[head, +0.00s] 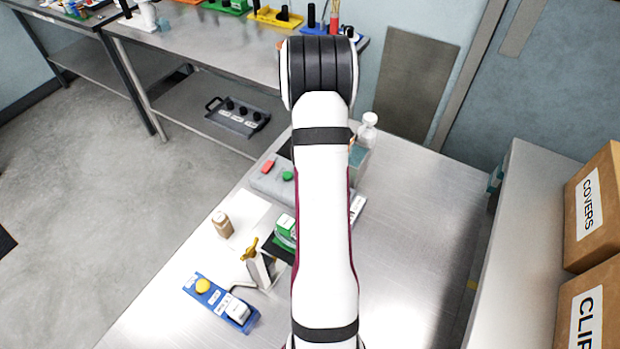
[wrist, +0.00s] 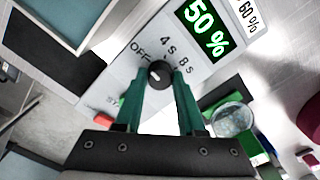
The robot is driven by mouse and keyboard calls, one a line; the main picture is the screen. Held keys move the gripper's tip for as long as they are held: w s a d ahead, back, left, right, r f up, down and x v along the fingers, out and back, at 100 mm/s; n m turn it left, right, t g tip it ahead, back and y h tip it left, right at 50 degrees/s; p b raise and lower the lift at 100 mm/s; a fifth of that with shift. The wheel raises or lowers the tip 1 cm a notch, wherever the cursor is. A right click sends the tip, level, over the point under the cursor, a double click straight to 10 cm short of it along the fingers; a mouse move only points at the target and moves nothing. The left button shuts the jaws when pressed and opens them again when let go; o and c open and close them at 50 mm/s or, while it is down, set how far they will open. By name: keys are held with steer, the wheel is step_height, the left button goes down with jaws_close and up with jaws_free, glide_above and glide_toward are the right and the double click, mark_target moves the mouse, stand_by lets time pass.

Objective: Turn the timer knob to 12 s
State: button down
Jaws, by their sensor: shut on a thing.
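The timer knob (wrist: 158,73) is a small round black knob with a white pointer mark, on a light grey panel (wrist: 122,72) in the wrist view. Labels OFF, 4 s and 8 s run around it; a 12 s label is not visible. The exact heading of the pointer mark is hard to tell. My gripper (wrist: 158,78) has its green fingers on either side of the knob and is shut on it. In the head view my arm hides the knob and gripper; part of the grey device (head: 268,184) with red and green buttons shows beside it.
A green 50 % display (wrist: 206,28) and a 60 % label (wrist: 248,16) are beside the dial. A clear round dish (wrist: 232,118) is at right. In the head view, a brown bottle (head: 222,224), a blue module (head: 222,303) and a white bottle (head: 368,130) stand on the bench.

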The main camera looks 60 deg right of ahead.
steer(key=m, duration=0.3)
steer(key=shift+m, duration=0.4)
steer(key=m, duration=0.4)
steer(key=shift+m, duration=0.3)
steer(key=m, duration=0.4)
steer(key=shift+m, duration=0.3)
steer(key=m, duration=1.3)
steer(key=shift+m, duration=0.3)
steer(key=m, duration=0.4)
steer(key=shift+m, duration=2.2)
